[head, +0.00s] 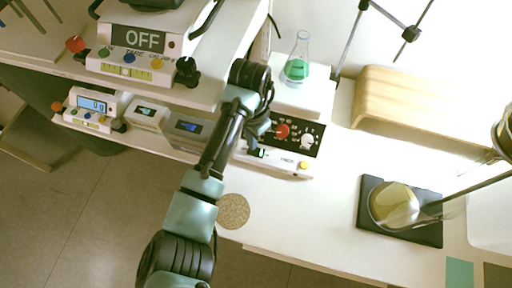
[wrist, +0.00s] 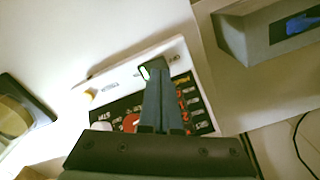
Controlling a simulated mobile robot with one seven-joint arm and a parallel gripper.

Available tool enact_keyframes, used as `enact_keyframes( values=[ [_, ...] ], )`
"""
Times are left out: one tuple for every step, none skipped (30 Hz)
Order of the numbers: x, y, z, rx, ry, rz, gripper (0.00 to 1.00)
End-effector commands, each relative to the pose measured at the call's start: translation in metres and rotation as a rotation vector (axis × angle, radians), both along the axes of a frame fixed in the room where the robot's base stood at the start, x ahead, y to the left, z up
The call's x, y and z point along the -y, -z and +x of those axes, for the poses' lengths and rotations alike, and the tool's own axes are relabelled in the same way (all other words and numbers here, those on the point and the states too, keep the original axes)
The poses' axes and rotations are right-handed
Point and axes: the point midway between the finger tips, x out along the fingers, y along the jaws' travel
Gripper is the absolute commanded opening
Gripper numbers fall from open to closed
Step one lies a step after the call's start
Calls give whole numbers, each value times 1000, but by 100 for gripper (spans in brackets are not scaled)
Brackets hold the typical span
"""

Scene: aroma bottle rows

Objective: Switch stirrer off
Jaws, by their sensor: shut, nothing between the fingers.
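The stirrer (head: 292,167) is a white box with a black panel, a red knob (head: 282,131) and a pale dial (head: 307,141). A flask of green liquid (head: 297,69) stands on its top plate. In the head view my gripper (head: 260,140) is over the left end of the stirrer, partly hiding the panel.
Left of the stirrer stand small devices with screens (head: 188,127) and a larger device marked OFF (head: 143,39). A wooden stand (head: 410,105) and a flask on a black pad (head: 368,226) are right. A cork disc (head: 233,211) lies in front.

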Motion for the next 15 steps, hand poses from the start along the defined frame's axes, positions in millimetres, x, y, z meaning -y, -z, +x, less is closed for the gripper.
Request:
enact_keyframes(
  values=[
    [0, 1, 0, 0, 0, 0, 0],
    [0, 2, 0, 0, 0, 0, 0],
    [0, 2, 0, 0, 0, 0, 0],
    [0, 3, 0, 0, 0, 0, 0],
    [0, 3, 0, 0, 0, 0, 0],
    [0, 4, 0, 0, 0, 0, 0],
    [0, 4, 0, 0, 0, 0, 0],
    [0, 5, 0, 0, 0, 0, 0],
    [0, 5, 0, 0, 0, 0, 0],
    [0, 6, 0, 0, 0, 0, 0],
    [0, 6, 0, 0, 0, 0, 0],
    [0, 7, 0, -1, 0, -1, 0],
    [0, 7, 0, -1, 0, -1, 0],
    [0, 8, 0, -1, 0, -1, 0],
    [0, 8, 0, -1, 0, -1, 0]
  ],
)
